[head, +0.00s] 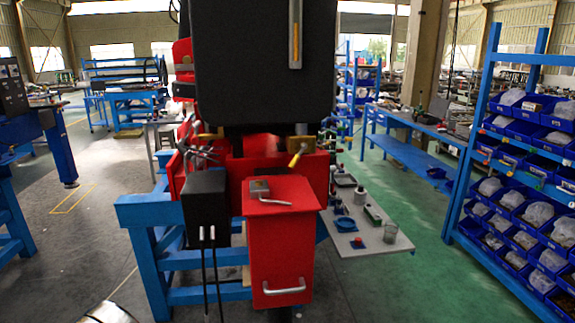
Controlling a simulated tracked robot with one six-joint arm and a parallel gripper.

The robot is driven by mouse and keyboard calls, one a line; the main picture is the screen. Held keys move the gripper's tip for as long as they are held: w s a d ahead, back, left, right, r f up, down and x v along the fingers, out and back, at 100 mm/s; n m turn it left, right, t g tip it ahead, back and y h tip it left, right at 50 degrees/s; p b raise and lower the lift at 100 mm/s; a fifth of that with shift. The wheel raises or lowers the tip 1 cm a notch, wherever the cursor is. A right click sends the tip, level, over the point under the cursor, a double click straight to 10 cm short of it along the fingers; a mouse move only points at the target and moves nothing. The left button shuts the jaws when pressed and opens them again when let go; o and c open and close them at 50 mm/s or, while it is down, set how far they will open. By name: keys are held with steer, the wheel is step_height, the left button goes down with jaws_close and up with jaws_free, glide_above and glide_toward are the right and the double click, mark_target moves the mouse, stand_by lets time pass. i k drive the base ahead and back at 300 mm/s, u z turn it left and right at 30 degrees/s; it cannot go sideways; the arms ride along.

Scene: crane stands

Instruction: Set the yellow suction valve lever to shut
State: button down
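A small yellow lever (295,159) sits on a brass-coloured valve fitting (301,144) at the right side of the red machine body, just below the large black box. The lever slants down and to the left from the fitting. It is small here, and any shut or open markings cannot be read. I cannot tell from this view which valve position it stands in. My gripper is not in view.
The large black box (262,65) overhangs the valve. A red cabinet (280,245) with a grey handle stands below it. A grey side tray (350,240) holds small parts. Blue shelving (462,190) stands at right; green floor (430,260) lies between.

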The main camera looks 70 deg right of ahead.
mark_target(296, 159)
steer(key=z, duration=0.3)
steer(key=i, duration=0.6)
steer(key=z, duration=0.95)
steer(key=i, duration=0.6)
steer(key=z, duration=0.35)
